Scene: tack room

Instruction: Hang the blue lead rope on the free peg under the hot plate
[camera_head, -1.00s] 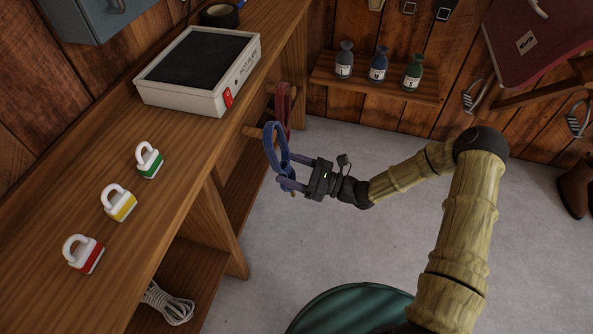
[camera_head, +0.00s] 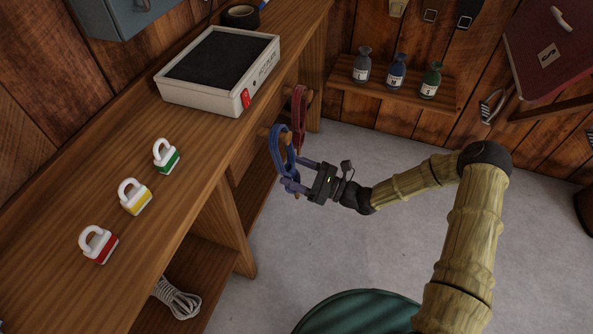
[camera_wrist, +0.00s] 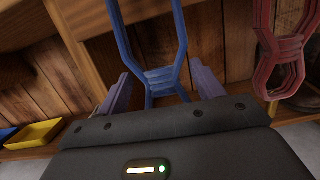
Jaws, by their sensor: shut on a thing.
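The blue lead rope (camera_head: 273,150) is a looped coil hanging upright in my gripper (camera_head: 294,178), whose fingers are shut on its lower part. It also shows between the fingers in the wrist view (camera_wrist: 150,42). The hot plate (camera_head: 203,97), white with a dark top and a red switch, sits on the bench above. A wooden peg (camera_head: 263,131) sticks out from the bench front below it, right at the rope's upper loop. I cannot tell whether the loop is around the peg. A red rope (camera_head: 300,112) hangs on the neighbouring peg (camera_head: 309,95).
Red (camera_head: 101,247), yellow (camera_head: 136,200) and green (camera_head: 168,160) padlock-like items stand on the bench (camera_head: 110,180). A pale coiled rope (camera_head: 178,300) lies on the lower shelf.

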